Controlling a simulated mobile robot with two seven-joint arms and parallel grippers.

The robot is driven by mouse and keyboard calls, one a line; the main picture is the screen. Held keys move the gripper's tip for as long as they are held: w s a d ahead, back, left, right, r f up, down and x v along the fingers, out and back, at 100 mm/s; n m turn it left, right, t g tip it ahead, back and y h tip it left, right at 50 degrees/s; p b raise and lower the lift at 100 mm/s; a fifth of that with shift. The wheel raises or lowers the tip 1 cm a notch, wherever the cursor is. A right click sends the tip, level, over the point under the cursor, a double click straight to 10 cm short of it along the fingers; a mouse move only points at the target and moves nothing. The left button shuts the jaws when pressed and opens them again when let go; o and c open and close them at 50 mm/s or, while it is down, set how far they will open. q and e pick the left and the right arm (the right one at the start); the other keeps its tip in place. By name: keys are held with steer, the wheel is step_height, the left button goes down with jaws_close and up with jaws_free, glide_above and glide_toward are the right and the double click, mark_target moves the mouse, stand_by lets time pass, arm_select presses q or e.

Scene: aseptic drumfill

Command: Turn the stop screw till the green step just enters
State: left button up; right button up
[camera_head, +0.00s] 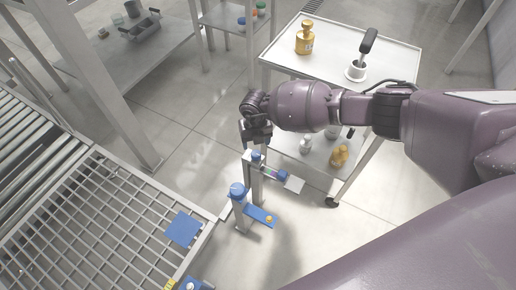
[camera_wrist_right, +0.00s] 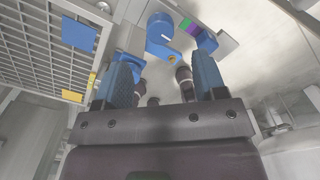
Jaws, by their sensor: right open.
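A slim metal stand (camera_head: 256,188) with blue fittings stands beside the mesh platform. A stepped gauge with green and purple bands (camera_head: 269,172) lies along its upper arm; it also shows in the wrist view (camera_wrist_right: 188,27). Below it, a blue arm (camera_head: 256,213) carries a small yellow knob (camera_head: 269,219), perhaps the stop screw. In the wrist view a yellow screw end (camera_wrist_right: 171,59) shows on a blue bracket (camera_wrist_right: 160,32). My right gripper (camera_head: 256,134) is above the stand, its fingers (camera_wrist_right: 162,82) apart with nothing between them. The gap at the green step is too small to judge. My left gripper is out of view.
A mesh platform (camera_head: 100,215) with a blue plate (camera_head: 183,229) lies to the left, behind it a roller conveyor (camera_head: 35,130). A white cart (camera_head: 335,58) with a yellow bottle (camera_head: 305,38) stands behind my right arm.

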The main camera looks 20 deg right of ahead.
mark_target(256, 154)
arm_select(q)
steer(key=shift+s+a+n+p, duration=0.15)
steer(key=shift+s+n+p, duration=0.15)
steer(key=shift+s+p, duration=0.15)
arm_select(e)
step_height(256, 154, up, 4)
steer(key=shift+f, duration=0.15)
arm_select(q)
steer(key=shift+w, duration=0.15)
arm_select(e)
steer(key=shift+s+f, duration=0.1)
